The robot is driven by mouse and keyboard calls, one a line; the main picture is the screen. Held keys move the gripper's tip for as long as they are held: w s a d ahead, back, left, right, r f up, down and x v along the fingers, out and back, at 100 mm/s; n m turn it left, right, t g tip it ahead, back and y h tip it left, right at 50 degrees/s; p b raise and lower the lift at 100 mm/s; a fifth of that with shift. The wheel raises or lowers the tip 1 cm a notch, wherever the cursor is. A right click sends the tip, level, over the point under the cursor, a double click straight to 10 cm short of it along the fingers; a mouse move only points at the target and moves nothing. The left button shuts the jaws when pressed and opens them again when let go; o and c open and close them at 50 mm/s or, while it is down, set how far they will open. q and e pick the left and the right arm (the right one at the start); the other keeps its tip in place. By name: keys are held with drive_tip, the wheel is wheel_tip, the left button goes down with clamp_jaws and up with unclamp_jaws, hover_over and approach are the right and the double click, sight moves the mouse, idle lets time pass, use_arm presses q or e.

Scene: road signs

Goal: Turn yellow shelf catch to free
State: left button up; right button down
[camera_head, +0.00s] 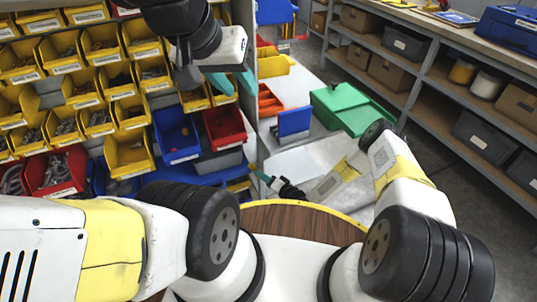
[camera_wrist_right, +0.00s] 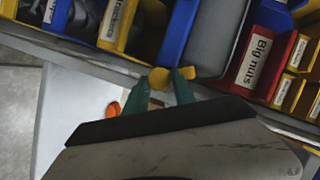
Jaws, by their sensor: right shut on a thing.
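The yellow shelf catch (camera_wrist_right: 160,78) is on the grey shelf edge in the right wrist view. It has a rounded end at the left and a short bar reaching right, roughly along the edge. My right gripper (camera_wrist_right: 159,82) has its teal fingers on both sides of the catch and is shut on it. In the head view my right gripper (camera_head: 263,178) is low beside the shelf's right end, and the catch cannot be made out there. My left gripper (camera_head: 233,84) is in front of the upper bins, its teal fingers apart and empty.
Yellow bins (camera_head: 128,153), a blue bin (camera_head: 177,135) and a red bin (camera_head: 224,128) fill the rack. A green box (camera_head: 350,108) stands on a pale surface to the right. A shelf unit with brown boxes (camera_head: 385,73) stands farther right.

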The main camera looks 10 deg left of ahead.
drive_tip(key=m, duration=0.1)
drive_tip(key=m+y, duration=0.1)
drive_tip(key=m, duration=0.1)
drive_tip(key=m+y, duration=0.1)
drive_tip(key=m, duration=0.1)
drive_tip(key=shift+d+f+t, duration=0.1)
drive_tip(key=shift+f+t, duration=0.2)
drive_tip(key=shift+t, duration=0.1)
idle(0.4)
drive_tip(key=c, duration=1.1)
unclamp_jaws()
drive_tip(key=v, duration=0.7)
drive_tip(key=shift+s+d, duration=0.15)
drive_tip(key=shift+d, duration=0.2)
